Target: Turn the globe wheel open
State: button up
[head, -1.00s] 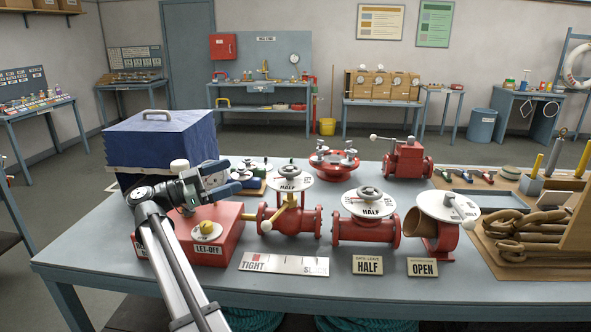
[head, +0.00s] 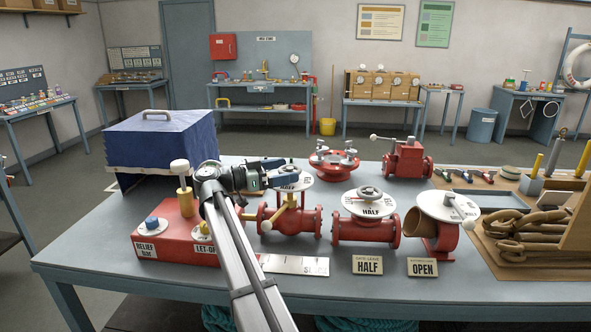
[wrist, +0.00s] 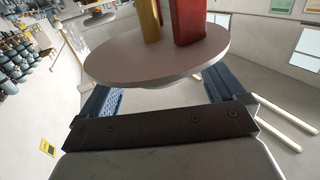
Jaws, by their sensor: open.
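A red valve (head: 281,222) with a yellow stem stands left of centre on the bench. My gripper (head: 279,172) is open at the wheel's left side. In the wrist view a pale disc (wrist: 150,62) lies ahead, spanning across the gap between my open dark blue fingers; yellow and red upright parts join it. Contact is not clear. To the right, a second red valve (head: 350,231) has a grey handwheel (head: 369,192) over a white HALF disc. No view names which is the globe wheel.
A red valve with a wide mouth (head: 420,231) stands further right, behind an OPEN plate (head: 422,267). A red LET-OFF box (head: 170,236) and a blue-covered case (head: 160,140) are at left. The front bench edge is fairly clear.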

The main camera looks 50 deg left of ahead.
aim_at(296, 167)
jog(key=shift+x, duration=2.05)
jog(key=shift+c, duration=0.2)
jog(key=c, duration=0.9)
